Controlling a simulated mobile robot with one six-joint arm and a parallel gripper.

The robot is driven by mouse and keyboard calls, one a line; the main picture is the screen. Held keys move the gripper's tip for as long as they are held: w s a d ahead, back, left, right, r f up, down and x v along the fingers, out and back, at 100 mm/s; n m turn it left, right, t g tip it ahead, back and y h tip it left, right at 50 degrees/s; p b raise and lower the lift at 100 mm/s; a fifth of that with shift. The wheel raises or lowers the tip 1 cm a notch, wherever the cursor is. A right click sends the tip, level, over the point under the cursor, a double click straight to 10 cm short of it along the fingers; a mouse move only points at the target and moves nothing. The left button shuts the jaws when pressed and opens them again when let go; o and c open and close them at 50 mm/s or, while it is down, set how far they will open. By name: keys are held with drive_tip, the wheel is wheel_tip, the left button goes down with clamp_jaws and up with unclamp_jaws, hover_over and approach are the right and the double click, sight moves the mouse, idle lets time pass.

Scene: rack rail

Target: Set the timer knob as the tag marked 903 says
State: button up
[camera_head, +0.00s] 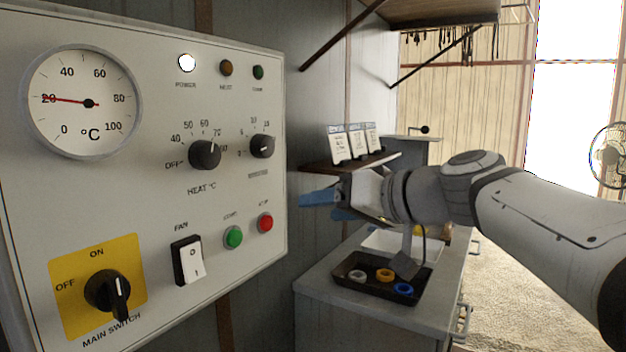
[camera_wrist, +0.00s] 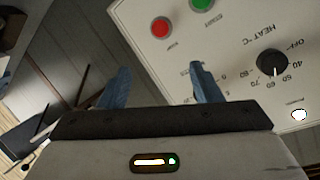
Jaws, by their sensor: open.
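The timer knob (camera_head: 262,146) is the smaller black knob on the right of the white control panel, with a scale reading up to 15. Its pointer seems turned toward the 15 side. In the wrist view I cannot make it out; my finger covers part of that scale. Three white tags (camera_head: 357,142) stand on a small wooden shelf; their print is too small to read, so I cannot tell which is 903. My gripper (camera_head: 320,205) is open and empty, right of the panel and below the shelf. Its two blue fingers also show in the wrist view (camera_wrist: 160,72).
The panel also carries a heat knob (camera_head: 204,155), a green button (camera_head: 233,237), a red button (camera_head: 265,222), a fan rocker (camera_head: 187,260) and a main switch (camera_head: 108,292). A black tray (camera_head: 345,272) with coloured rings sits on the cabinet below my arm.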

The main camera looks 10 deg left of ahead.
sight(268, 148)
drive_tip(key=a+r+n+y+b, duration=0.1)
drive_tip(key=a+r+n+y, duration=0.2)
drive_tip(key=r, duration=0.5)
drive_tip(key=shift+m+y, duration=0.3)
drive_tip(key=shift+m, duration=0.2)
drive_tip(key=x, duration=0.3)
drive_tip(key=p+x, duration=0.1)
drive_tip(key=x, duration=0.2)
drive_tip(key=shift+w+a+r, duration=0.1)
drive_tip(key=shift+w+r, duration=0.05)
drive_tip(key=shift+w, duration=0.25)
drive_tip(key=shift+w+a, duration=0.3)
drive_tip(key=shift+a, duration=0.25)
drive_tip(key=shift+c, duration=0.6)
